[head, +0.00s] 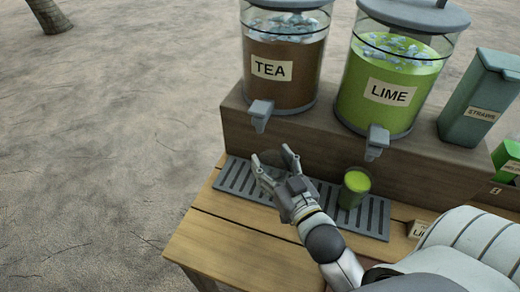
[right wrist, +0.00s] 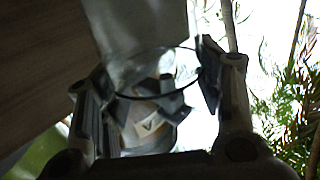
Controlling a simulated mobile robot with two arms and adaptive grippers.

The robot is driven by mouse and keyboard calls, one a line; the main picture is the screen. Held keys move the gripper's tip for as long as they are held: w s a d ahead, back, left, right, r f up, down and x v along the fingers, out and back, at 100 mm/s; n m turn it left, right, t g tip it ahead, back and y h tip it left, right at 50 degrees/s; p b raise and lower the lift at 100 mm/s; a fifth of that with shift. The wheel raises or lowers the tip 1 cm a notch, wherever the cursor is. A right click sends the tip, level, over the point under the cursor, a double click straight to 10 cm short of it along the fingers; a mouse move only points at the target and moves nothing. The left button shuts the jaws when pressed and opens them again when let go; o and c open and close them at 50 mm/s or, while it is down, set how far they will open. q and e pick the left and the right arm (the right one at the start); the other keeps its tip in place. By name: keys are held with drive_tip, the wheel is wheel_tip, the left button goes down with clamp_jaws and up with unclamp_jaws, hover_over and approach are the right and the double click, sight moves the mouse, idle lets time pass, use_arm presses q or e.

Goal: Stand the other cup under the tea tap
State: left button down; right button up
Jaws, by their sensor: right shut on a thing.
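My right gripper (head: 272,154) is over the drip tray (head: 232,180), below and slightly right of the tea tap (head: 260,113). It is shut on a clear cup (head: 267,176), mostly hidden by the fingers in the head view. The right wrist view shows the clear cup (right wrist: 150,108) between the two fingers (right wrist: 160,90), with its round rim visible. Whether its base touches the tray is unclear. The other cup (head: 355,187), full of green drink, stands on the tray under the lime tap (head: 377,142). My left gripper is not in view.
The tea dispenser (head: 284,72) and lime dispenser (head: 392,82) stand on a wooden riser (head: 320,142) behind the tray. A straws box (head: 480,97) stands at the right. A small sign (head: 419,229) sits on the table (head: 215,228) right of the tray.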

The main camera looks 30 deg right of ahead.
drive_tip(key=w+f, duration=0.3)
drive_tip(key=w, duration=0.4)
drive_tip(key=shift+w+d+f, duration=0.2)
drive_tip(key=shift+f, duration=0.05)
drive_tip(key=shift+f, duration=0.15)
drive_tip(key=o, duration=1)
